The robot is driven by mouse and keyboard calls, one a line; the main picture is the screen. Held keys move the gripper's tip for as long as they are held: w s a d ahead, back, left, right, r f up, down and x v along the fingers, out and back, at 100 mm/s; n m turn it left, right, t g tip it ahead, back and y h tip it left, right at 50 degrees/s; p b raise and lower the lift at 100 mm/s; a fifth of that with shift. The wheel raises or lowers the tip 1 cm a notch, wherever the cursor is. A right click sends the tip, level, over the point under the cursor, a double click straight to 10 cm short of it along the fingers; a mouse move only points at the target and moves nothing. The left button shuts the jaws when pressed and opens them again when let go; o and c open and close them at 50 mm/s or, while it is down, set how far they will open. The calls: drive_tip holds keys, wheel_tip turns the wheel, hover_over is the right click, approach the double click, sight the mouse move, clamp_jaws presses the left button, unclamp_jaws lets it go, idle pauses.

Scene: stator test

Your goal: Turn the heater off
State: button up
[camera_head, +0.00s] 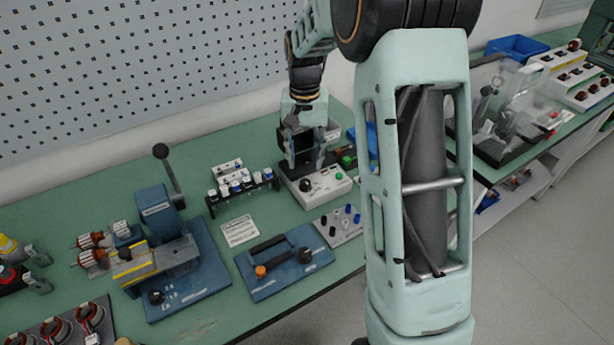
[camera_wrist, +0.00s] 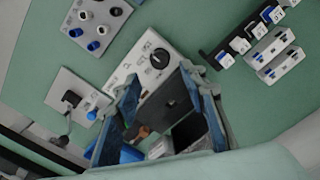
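A white box (camera_head: 325,186) with a round black knob (camera_head: 306,185) stands on the green bench; it looks like the heater's control box, but I cannot read its label. In the wrist view the same white box (camera_wrist: 138,67) shows its black knob (camera_wrist: 160,58) just beyond my fingertips. My gripper (camera_head: 306,164) is over the back part of the box, pointing down, with its fingers apart. In the wrist view my gripper (camera_wrist: 160,84) is open, and a dark part lies between the fingers. I cannot tell whether the fingers touch anything. The knob's setting is too small to read.
A plate with blue and black knobs (camera_head: 341,225) lies in front.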

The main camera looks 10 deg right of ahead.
sight(306, 181)
wheel_tip(306, 181, down, 7)
idle(0.3)
clamp_jaws()
